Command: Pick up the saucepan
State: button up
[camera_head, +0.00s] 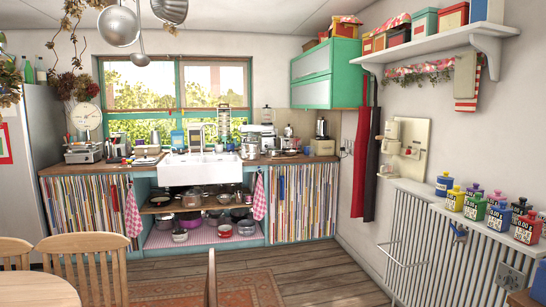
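Several pots and pans stand on the open shelves under the white sink, far across the room. A silvery lidded pot (192,198) and a shallow pan (160,201) are on the upper shelf (150,210). Metal pans (118,26) also hang from above at the upper left. My gripper is not in view.
A table (35,290) with wooden chairs (90,262) fills the lower left. Striped curtains (305,200) flank the shelves. A radiator (430,240) lines the right wall. The wooden floor (315,270) and rug (245,290) before the shelves look mostly clear.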

aim_at(271, 152)
jog(key=i+l, duration=0.15)
jog(key=i, duration=0.3)
jog(key=i+l, duration=0.1)
jog(key=i, duration=0.4)
jog(key=i+l, duration=0.15)
jog(key=i, duration=0.3)
jog(key=i+u, duration=0.15)
jog(key=i, duration=0.6)
jog(key=i+u, duration=0.15)
jog(key=i, duration=0.55)
jog(key=i+l+u, duration=0.15)
jog(key=i, duration=0.6)
jog(key=i+j+z, duration=0.2)
jog(key=i, duration=0.5)
jog(key=i+j+z, duration=0.25)
jog(key=i+j, duration=0.2)
jog(key=i, duration=0.2)
jog(key=i+j+z, duration=0.2)
jog(key=i+j, duration=0.35)
jog(key=i+j+z, duration=0.45)
jog(key=j, duration=0.25)
jog(key=i+j+z, duration=0.1)
jog(key=j+z, duration=0.15)
jog(key=i+j+z, duration=0.1)
jog(key=j+z, duration=0.15)
jog(key=j, duration=0.3)
jog(key=j+z, duration=0.25)
jog(key=j, duration=0.15)
jog(key=u, duration=0.2)
